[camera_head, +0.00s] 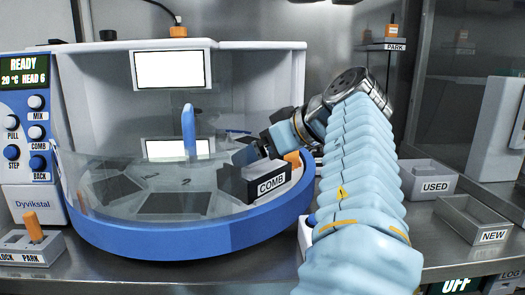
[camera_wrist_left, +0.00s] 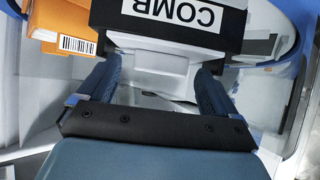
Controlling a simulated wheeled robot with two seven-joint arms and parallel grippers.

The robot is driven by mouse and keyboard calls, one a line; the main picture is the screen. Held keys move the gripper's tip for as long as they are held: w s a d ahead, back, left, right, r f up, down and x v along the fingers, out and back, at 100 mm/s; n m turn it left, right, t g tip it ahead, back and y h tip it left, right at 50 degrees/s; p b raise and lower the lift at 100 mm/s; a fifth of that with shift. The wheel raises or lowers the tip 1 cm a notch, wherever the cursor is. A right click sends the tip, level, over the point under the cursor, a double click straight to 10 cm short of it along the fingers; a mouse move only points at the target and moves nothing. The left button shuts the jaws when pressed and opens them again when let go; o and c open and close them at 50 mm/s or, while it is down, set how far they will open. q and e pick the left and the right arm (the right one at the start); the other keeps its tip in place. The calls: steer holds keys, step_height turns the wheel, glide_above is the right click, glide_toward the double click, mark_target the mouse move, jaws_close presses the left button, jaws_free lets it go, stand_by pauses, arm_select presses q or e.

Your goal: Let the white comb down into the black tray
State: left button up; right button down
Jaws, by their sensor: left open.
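The black tray (camera_head: 262,190) with a COMB label stands on the right side of the round blue-rimmed machine. It shows at the top of the left wrist view (camera_wrist_left: 105,18), label upside down. A white piece (camera_wrist_left: 155,70), which looks like the white comb, lies against the tray's labelled side in that view. My left gripper (camera_wrist_left: 158,80) is open, with one blue finger on each side of this piece. I cannot tell how deep the comb sits. My right gripper is out of view.
An orange block (camera_head: 293,160) with a barcode is close beside the tray. A clear curved guard (camera_head: 110,190) surrounds the machine's front. The USED bin (camera_head: 430,180) and NEW bin (camera_head: 472,220) stand to the right. An orange-handled piece (camera_head: 33,228) is at the left.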

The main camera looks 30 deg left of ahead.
arm_select(q)
steer(key=p+v, duration=0.4)
steer(key=v, duration=0.9)
steer(key=shift+d+r, duration=0.2)
steer(key=shift+d, duration=0.1)
steer(key=shift+s, duration=0.15)
